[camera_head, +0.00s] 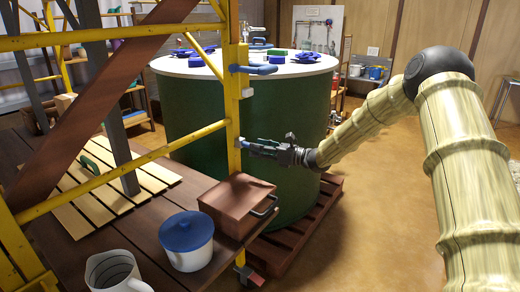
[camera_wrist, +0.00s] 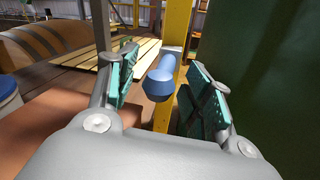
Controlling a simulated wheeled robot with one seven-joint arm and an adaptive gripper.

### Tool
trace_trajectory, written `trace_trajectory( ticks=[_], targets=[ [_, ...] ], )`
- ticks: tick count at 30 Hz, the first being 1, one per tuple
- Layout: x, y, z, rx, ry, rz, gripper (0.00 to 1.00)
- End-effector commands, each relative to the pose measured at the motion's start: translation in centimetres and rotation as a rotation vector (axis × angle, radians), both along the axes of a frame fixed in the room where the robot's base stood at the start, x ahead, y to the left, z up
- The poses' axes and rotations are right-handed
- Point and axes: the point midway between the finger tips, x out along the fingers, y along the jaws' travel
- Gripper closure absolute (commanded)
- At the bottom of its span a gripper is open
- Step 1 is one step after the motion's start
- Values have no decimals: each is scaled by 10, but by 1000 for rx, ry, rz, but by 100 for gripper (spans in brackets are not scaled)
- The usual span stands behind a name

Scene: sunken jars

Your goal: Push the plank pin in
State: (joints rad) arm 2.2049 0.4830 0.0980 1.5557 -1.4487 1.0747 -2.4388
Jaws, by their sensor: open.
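A blue pin (camera_wrist: 160,82) with a rounded head sticks out of the yellow scaffold post (camera_wrist: 177,25) in the wrist view. My gripper (camera_wrist: 160,85) is open, with one green-padded finger on each side of the pin. No contact between the pads and the pin shows. In the head view my gripper (camera_head: 250,147) is at the same yellow post (camera_head: 232,120), just above the brown box; the pin is mostly hidden there by the fingers. How deep the pin sits cannot be told.
Another blue handle (camera_head: 258,69) juts from the post higher up. A green tank (camera_head: 190,115) stands close behind my gripper. A brown box (camera_head: 237,198), a blue-lidded pot (camera_head: 187,240) and a white jug (camera_head: 113,272) stand on the plank deck. The floor to the right is open.

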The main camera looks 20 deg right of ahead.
Motion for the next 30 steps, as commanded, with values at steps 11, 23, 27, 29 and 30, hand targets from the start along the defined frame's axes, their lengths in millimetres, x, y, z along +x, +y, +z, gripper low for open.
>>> trace_trajectory(
  ticks=[11,23,27,29,30],
  targets=[
    [0,0,0,0,0,-1,77],
    [3,1,-2,-1,-1,-1,100],
    [12,7,-4,-1,-1,-2,100],
    [16,11,-4,-1,-1,-2,100],
    [19,13,-4,-2,-1,-2,100]
  ],
)
